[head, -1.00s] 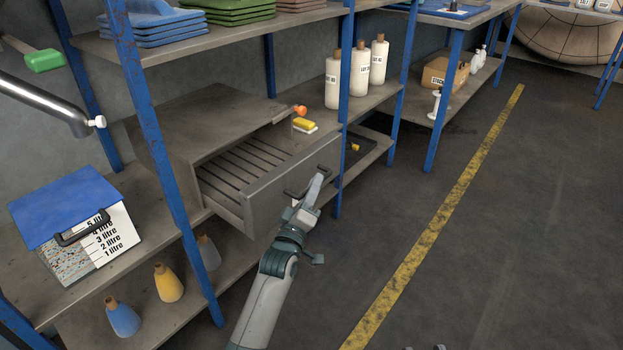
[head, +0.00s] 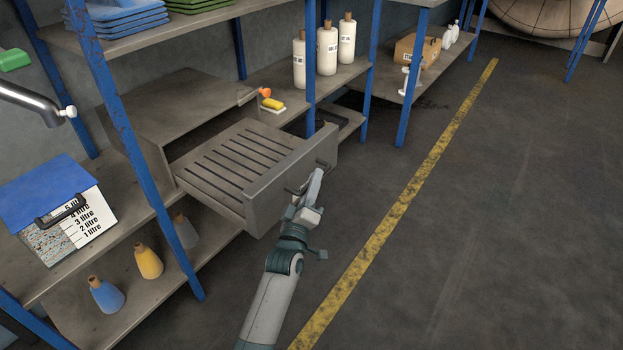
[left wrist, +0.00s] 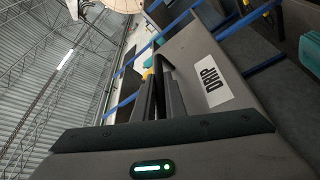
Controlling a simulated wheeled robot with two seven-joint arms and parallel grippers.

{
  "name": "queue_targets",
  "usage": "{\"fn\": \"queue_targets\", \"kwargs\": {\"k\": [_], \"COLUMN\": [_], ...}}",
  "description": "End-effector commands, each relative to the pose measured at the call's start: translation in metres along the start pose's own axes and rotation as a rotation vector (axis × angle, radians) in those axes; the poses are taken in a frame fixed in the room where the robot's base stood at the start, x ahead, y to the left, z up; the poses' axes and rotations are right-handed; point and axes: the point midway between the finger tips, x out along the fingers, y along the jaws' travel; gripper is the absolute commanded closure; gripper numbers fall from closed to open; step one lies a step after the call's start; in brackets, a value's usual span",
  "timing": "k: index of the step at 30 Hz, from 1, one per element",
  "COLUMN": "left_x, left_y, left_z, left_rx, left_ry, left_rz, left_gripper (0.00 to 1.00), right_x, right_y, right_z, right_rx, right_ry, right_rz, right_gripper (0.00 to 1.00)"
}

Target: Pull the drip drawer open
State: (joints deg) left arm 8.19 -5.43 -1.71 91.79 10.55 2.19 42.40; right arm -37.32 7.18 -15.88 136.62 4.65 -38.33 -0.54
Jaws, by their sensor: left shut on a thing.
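The drip drawer (head: 265,190) is a grey metal drawer with a slatted bottom, pulled well out of its housing (head: 185,105) on the shelf. A dark gap shows behind its slats. Its front carries a dark bar handle (head: 323,164). The left wrist view shows the front with a white DRIP label (left wrist: 211,80) close by. My left gripper (head: 313,183) is at the front of the drawer, shut on the handle; its fingers hide part of the bar. My right gripper is not in view.
Blue posts (head: 134,130) frame the shelves. A blue-lidded box (head: 45,190) sits at left. The floor (head: 470,220) on the right is clear, with a yellow line (head: 400,190).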

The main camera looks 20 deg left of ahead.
Motion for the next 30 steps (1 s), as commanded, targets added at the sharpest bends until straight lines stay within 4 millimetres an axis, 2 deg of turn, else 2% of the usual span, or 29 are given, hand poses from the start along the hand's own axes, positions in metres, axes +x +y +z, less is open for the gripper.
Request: {"fn": "queue_targets", "kwargs": {"k": [7,8,10,23,30], "left_x": [0.000,0.000,0.000,-0.003,-0.025], "left_y": [0.000,0.000,0.000,0.000,-0.001], "left_z": [0.000,0.000,0.000,0.000,0.000], "left_rx": [0.000,0.000,0.000,0.000,0.000], "left_ry": [0.000,0.000,0.000,0.000,-0.001], "left_rz": [0.000,0.000,0.000,0.000,-0.001], "left_gripper": [1.00,0.87,0.70,0.70,0.70], "right_x": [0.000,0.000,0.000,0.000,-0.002], "right_y": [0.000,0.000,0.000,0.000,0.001], "right_z": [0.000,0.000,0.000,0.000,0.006], "right_rx": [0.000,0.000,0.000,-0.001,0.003], "right_ry": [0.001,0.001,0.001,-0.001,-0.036], "right_rz": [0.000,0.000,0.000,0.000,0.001], "right_gripper": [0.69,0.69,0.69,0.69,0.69]}}
